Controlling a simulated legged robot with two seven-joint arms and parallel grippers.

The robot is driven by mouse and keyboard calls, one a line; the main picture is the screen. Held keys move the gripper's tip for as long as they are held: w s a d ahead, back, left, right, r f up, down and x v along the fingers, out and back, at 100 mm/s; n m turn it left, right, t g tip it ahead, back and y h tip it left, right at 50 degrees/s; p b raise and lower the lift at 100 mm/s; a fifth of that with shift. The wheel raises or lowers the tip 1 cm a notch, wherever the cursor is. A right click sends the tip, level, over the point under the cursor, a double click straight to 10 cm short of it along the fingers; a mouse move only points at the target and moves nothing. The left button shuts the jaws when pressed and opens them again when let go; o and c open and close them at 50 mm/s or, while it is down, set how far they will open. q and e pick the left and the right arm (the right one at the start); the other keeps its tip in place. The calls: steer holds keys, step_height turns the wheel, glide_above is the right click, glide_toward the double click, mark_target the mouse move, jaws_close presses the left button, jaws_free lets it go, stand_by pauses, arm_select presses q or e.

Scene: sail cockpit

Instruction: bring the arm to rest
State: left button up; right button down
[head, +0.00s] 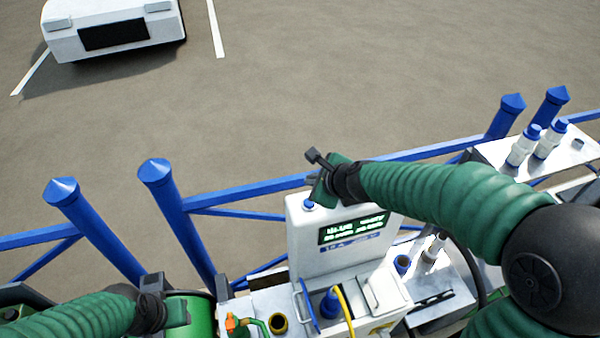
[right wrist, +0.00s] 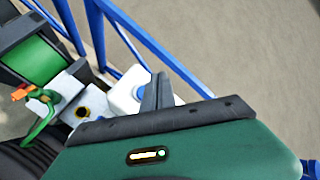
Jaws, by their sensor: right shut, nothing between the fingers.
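My right arm, in a green ribbed sleeve, reaches in from the right in the head view. Its gripper (head: 313,157) is in front of the blue railing in the picture, over the top of a white cabinet (head: 301,247) with a lit green display. In the right wrist view the fingers (right wrist: 158,92) are together and hold nothing. My left arm comes in at the lower left, and its gripper (head: 184,314) is low beside a green drum (head: 201,312). Its fingers cannot be made out.
Blue railing (head: 250,190) with pointed posts runs behind the cabinet. A blue button (head: 308,204) sits on the cabinet top. An orange-and-green nozzle (head: 236,322) and a yellow hose (head: 346,308) are below. White bottles (head: 522,146) stand on a shelf at right. A white car (head: 113,25) is parked beyond.

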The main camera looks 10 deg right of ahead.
steer(key=s+f+n, duration=0.2)
steer(key=s+f+n+g, duration=0.1)
steer(key=n, duration=0.1)
steer(key=shift+s+a, duration=0.15)
steer(key=shift+a, duration=0.15)
steer(key=s+d+f+n+g+h, duration=0.1)
steer(key=s+d+f+n+g, duration=0.2)
steer(key=s+n, duration=0.65)
steer(key=s+f+n+g+h, duration=0.1)
steer(key=s+f+n+g, duration=0.1)
steer(key=s+f+n, duration=0.55)
step_height(320, 180, down, 13)
steer(key=s+n+b, duration=0.1)
steer(key=n+b, duration=0.2)
steer(key=b, duration=1.1)
steer(key=shift+d+r, duration=0.2)
steer(key=shift+d, duration=0.05)
steer(key=shift+f, duration=0.1)
